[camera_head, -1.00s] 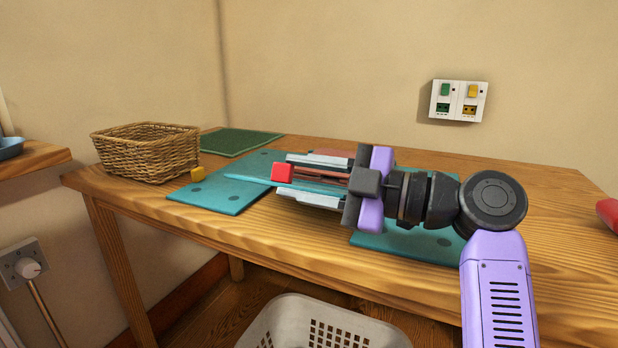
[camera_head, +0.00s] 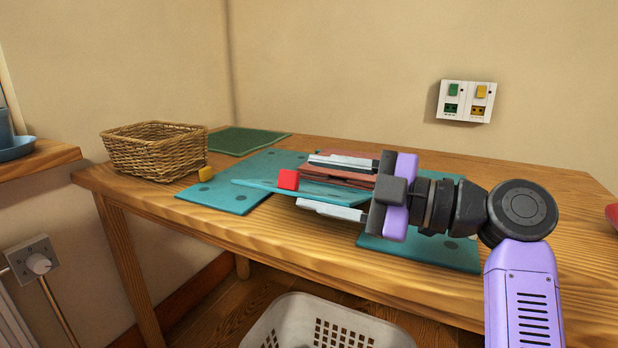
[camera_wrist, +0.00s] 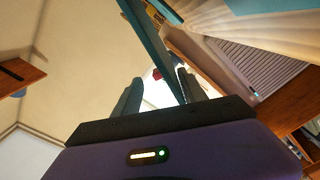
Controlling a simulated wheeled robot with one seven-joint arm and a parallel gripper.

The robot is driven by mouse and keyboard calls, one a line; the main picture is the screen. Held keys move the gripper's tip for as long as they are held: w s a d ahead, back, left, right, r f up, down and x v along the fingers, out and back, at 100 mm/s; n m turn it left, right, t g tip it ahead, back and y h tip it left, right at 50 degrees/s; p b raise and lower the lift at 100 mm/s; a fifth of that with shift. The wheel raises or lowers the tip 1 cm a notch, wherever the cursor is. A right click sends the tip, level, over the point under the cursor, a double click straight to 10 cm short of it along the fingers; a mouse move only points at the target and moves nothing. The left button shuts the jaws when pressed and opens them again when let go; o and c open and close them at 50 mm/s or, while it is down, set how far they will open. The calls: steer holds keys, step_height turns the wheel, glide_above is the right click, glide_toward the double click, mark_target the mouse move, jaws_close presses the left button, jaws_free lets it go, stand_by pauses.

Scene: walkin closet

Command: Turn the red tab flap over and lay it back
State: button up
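The teal flap (camera_head: 262,185) carries a red tab (camera_head: 288,180) and sits tilted above the desk, between my gripper's fingers. In the wrist view the flap (camera_wrist: 152,40) shows as a narrow strip running between the fingers, closer to the right one, with the red tab (camera_wrist: 157,74) beside it. My gripper (camera_head: 325,185) reaches in from the right, with its fingers spread apart above and below the flap. A reddish-brown panel (camera_head: 347,178) shows partly behind the fingers. Teal panels with dark dots lie flat to the left (camera_head: 222,198) and right (camera_head: 430,252).
A dark green mat (camera_head: 245,141) lies behind. A white laundry basket (camera_head: 330,325) stands below the front edge. The desk's right side is largely clear.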

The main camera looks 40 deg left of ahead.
steer(key=shift+p+v, duration=0.55)
steer(key=shift+v, duration=2.2)
steer(key=shift+b+v, duration=0.75)
steer(key=shift+v, duration=3.75)
steer(key=shift+f+b, duration=0.1)
steer(key=shift+b, duration=0.2)
